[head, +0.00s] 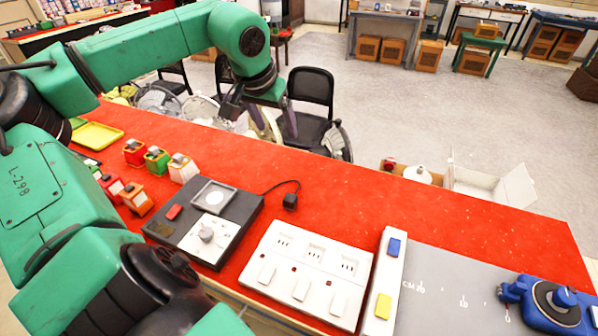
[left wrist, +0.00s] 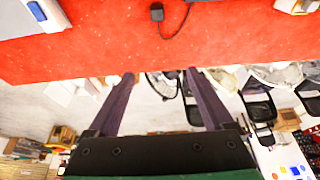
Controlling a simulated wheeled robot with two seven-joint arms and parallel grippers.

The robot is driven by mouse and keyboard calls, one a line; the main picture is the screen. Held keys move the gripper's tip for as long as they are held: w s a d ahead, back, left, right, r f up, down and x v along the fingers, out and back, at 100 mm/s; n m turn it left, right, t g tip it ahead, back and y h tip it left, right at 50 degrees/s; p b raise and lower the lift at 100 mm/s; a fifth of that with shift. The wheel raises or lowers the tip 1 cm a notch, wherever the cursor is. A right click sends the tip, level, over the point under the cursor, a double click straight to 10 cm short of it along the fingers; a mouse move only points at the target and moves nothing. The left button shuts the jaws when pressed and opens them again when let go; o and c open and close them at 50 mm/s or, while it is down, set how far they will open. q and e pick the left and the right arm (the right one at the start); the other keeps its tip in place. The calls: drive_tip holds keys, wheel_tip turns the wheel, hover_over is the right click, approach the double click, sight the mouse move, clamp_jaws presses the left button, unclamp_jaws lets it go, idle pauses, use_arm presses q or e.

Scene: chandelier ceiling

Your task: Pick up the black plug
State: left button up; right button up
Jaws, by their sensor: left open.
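The black plug (head: 290,201) lies on the red tabletop (head: 330,190), on a thin black cord that runs to a dark grey box (head: 207,222). It also shows at the top of the left wrist view (left wrist: 157,13), with its cord curving to the right. My left gripper (head: 279,130) is in the air near the table's far edge, beyond the plug and apart from it. Its two fingers (left wrist: 160,76) are spread and empty in the left wrist view. My right gripper is in neither view.
A white socket panel (head: 308,274) lies right of the dark box. Black chairs (head: 311,100) stand beyond the table. The red surface around the plug is clear.

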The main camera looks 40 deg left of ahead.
use_arm(q)
wheel_tip(320, 180, down, 7)
drive_tip(key=b, duration=1.5)
approach(290, 198)
drive_tip(key=p+x, duration=0.1)
drive_tip(key=x, duration=0.4)
drive_tip(key=shift+s+a, duration=0.15)
drive_tip(key=shift+s, duration=0.05)
drive_tip(key=shift+w+x, duration=0.1)
drive_tip(key=shift+x, duration=1.3)
drive_tip(key=shift+w+x, duration=0.15)
drive_tip(key=shift+x, duration=1.25)
drive_tip(key=shift+s+r, duration=0.1)
drive_tip(key=shift+r, duration=0.1)
clamp_jaws()
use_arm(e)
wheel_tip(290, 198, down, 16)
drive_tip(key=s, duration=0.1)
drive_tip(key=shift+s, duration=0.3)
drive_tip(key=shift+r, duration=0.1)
